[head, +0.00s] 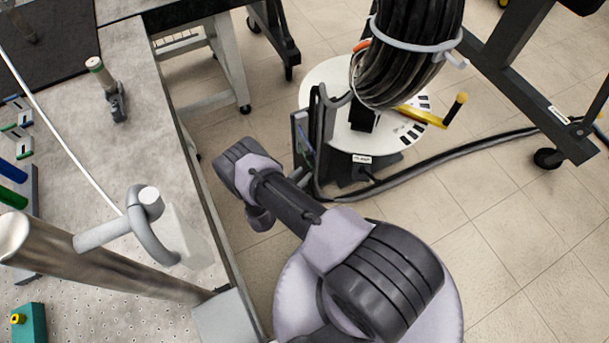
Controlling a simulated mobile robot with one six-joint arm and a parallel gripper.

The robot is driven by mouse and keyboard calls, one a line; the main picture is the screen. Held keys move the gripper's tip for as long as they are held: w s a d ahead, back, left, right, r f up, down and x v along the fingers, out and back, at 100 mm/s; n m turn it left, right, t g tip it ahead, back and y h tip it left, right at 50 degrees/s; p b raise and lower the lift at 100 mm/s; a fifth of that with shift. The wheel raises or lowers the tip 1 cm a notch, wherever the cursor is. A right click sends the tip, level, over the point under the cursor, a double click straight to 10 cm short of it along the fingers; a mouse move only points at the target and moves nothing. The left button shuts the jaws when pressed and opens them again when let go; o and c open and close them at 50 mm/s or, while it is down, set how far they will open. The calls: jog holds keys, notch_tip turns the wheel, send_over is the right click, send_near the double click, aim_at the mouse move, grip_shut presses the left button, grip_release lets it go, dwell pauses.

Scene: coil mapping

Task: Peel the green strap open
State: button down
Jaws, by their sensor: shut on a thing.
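I cannot make out a green strap on the coil. A thick black cable coil (398,78) is at the top centre right, its upper part cut off by the frame edge. A pale grey band (408,45) goes around it, and a small orange piece (361,45) shows at its left side. My arm rises from the bottom centre and bends at a joint left of the coil. Its far end is hidden behind its own links, so I cannot see my gripper or what it touches.
Below the coil are a round white plate (318,92) and a yellow crank handle (440,112). A black cable (440,160) runs right across the tiled floor. A grey workbench (150,130) fills the left, with a metal post. A dark wheeled frame (520,85) stands right.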

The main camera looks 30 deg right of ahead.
jog(key=shift+w+a+r+t, duration=0.15)
jog(key=shift+w+r, duration=0.05)
jog(key=shift+w, duration=0.25)
jog(key=shift+w+a+r+t, duration=0.1)
jog(key=shift+w+r+t, duration=0.05)
jog(key=shift+w, duration=0.25)
jog(key=c, duration=1.6)
grip_release()
jog(key=shift+o, duration=0.4)
jog(key=shift+w+f, duration=0.1)
jog(key=shift+w, duration=0.05)
jog(key=p+v, duration=0.2)
jog(key=v, duration=0.5)
jog(key=shift+s+p, duration=0.35)
jog(key=shift+s, duration=0.15)
jog(key=shift+s+f, duration=0.1)
